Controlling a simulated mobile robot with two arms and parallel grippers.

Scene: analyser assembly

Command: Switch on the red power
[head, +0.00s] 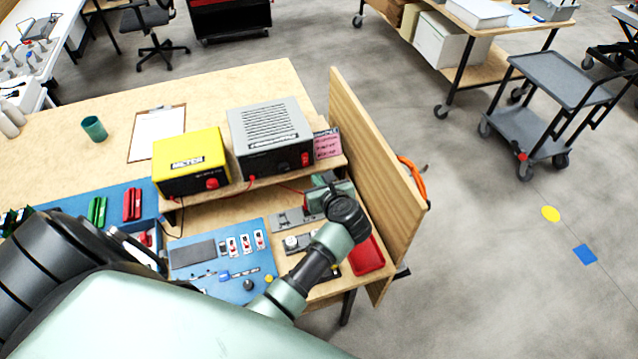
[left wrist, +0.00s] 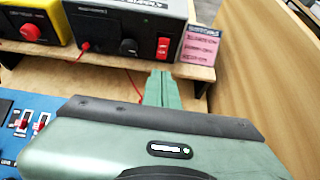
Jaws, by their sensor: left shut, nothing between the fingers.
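The grey power supply (head: 270,135) stands on the raised shelf at the back of the bench, right of the yellow meter (head: 190,163). Its red power switch (head: 305,159) is at the right end of its front face. In the left wrist view the red switch (left wrist: 163,47) shows beside a black knob (left wrist: 129,47). Whether the switch is on or off cannot be told. My left gripper (head: 325,180) is just in front of and below the switch. In the left wrist view its fingers (left wrist: 162,80) are together, empty, pointing towards the supply and apart from it.
A pink label card (head: 327,144) stands right of the supply. A wooden side panel (head: 375,170) closes the bench's right side. A blue board (head: 222,265) with small switches and a red tray (head: 367,256) lie below the shelf. Red leads hang from the supply.

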